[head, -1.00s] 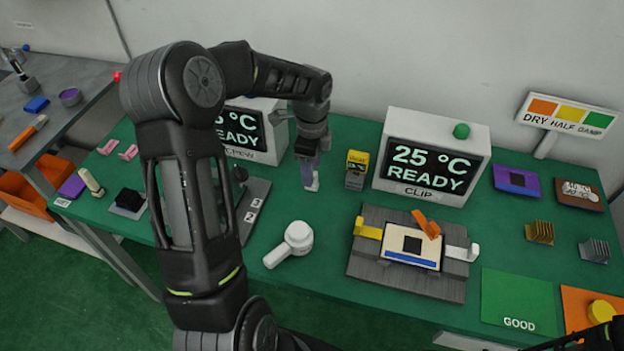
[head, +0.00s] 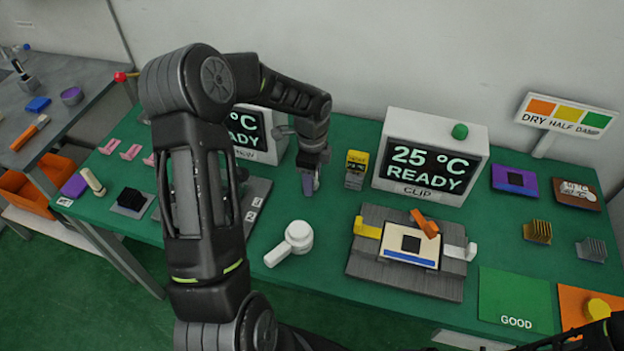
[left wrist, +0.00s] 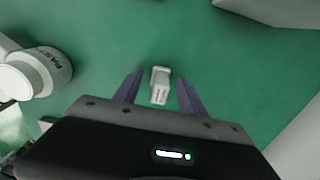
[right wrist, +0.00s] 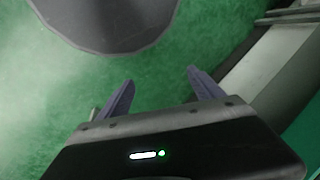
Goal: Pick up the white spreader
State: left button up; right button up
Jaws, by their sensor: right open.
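The white spreader (left wrist: 160,86) is a small pale piece lying on the green bench top. In the left wrist view it sits between the tips of my left gripper's fingers (left wrist: 158,92), with green showing on both sides of it. My left gripper is open and low over it. In the head view my left gripper (head: 309,185) hides most of the spreader. My right gripper (right wrist: 160,88) is open and empty, away from the spreader, with green floor below it.
A white paste container (head: 291,243) lies nearby in front. A yellow-topped block (head: 356,170) stands just right of my left gripper. White display boxes (head: 433,155) stand behind, and a grey clip fixture (head: 405,280) is at the front right.

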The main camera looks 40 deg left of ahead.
pick_arm(q)
grip_shut()
dwell(0.3)
dwell(0.3)
notch_tip(320, 180, up, 10)
jog(key=shift+r+b, duration=0.1)
jog(key=shift+b, duration=0.6)
jog(key=c, duration=0.6)
grip_release()
grip_shut()
